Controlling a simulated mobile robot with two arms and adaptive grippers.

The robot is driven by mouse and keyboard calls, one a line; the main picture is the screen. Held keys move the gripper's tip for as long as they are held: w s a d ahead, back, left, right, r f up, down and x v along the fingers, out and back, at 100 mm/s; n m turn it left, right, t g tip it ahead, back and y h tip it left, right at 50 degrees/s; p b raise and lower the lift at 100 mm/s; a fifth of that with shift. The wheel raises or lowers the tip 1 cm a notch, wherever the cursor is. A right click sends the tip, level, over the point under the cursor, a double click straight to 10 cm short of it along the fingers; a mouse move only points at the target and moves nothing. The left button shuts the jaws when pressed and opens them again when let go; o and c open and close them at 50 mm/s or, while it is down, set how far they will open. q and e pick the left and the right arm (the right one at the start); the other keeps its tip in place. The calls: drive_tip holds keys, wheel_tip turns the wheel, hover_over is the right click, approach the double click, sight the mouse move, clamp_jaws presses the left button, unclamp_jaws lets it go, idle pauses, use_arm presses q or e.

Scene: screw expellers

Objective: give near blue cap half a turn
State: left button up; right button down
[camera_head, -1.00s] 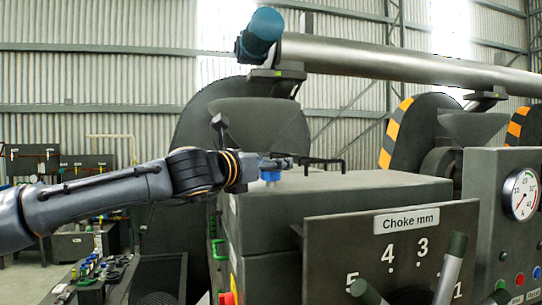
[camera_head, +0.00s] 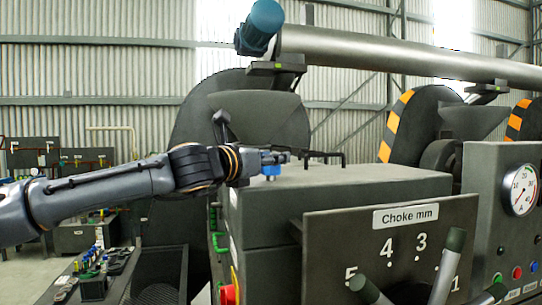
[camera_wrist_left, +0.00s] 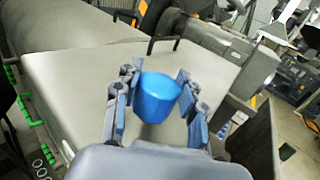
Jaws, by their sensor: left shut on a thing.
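The near blue cap (camera_wrist_left: 157,97) is a smooth, rounded blue cup shape in the left wrist view, above the flat grey machine top (camera_wrist_left: 85,60). My left gripper (camera_wrist_left: 156,92) has its two blue-padded fingers on either side of the cap and is shut on it. In the head view the same cap (camera_head: 271,170) is a small blue piece under the left gripper (camera_head: 275,160), at the left end of the grey machine top (camera_head: 350,176). The gripper hides part of it there. My right gripper is not in view.
A black bent handle (camera_head: 325,156) stands on the machine top just right of the gripper. A choke panel (camera_head: 395,245) with dark levers is in front. A pressure gauge (camera_head: 523,189) is at the right. A bench with small parts (camera_head: 95,270) is at lower left.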

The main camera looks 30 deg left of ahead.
use_arm(q)
drive_tip(key=shift+r+m+g+h+p, duration=0.15)
drive_tip(key=shift+m+g+h+p, duration=0.25)
drive_tip(key=shift+m+h+p, duration=1.2)
drive_tip(key=shift+r+m+g+h+p, duration=0.15)
drive_tip(key=shift+m+g+h+p, duration=0.4)
drive_tip(key=shift+h+p, duration=1.85)
drive_tip(key=shift+a+f+m+g+h+p, duration=0.15)
drive_tip(key=shift+m+g+h+p, duration=0.2)
drive_tip(key=shift+m+p, duration=0.6)
drive_tip(key=shift+f+m+g+h+p, duration=0.15)
drive_tip(key=shift+m+g+h+p, duration=0.4)
drive_tip(key=shift+g+h, duration=0.35)
drive_tip(key=m+g+h, duration=0.2)
drive_tip(key=m+h, duration=0.1)
drive_tip(key=shift+w+f+g, duration=0.1)
drive_tip(key=shift+f+g, duration=0.05)
drive_tip(key=shift+g, duration=0.25)
drive_tip(key=m+g+h, duration=0.3)
drive_tip(key=m+g, duration=0.1)
drive_tip(key=g, duration=0.1)
drive_tip(key=shift+g, duration=0.4)
drive_tip(key=shift+m+g+h, duration=0.25)
drive_tip(key=shift+m+g, duration=0.2)
drive_tip(key=shift+g, duration=0.35)
drive_tip(key=o, duration=1.2)
drive_tip(key=shift+d, duration=0.2)
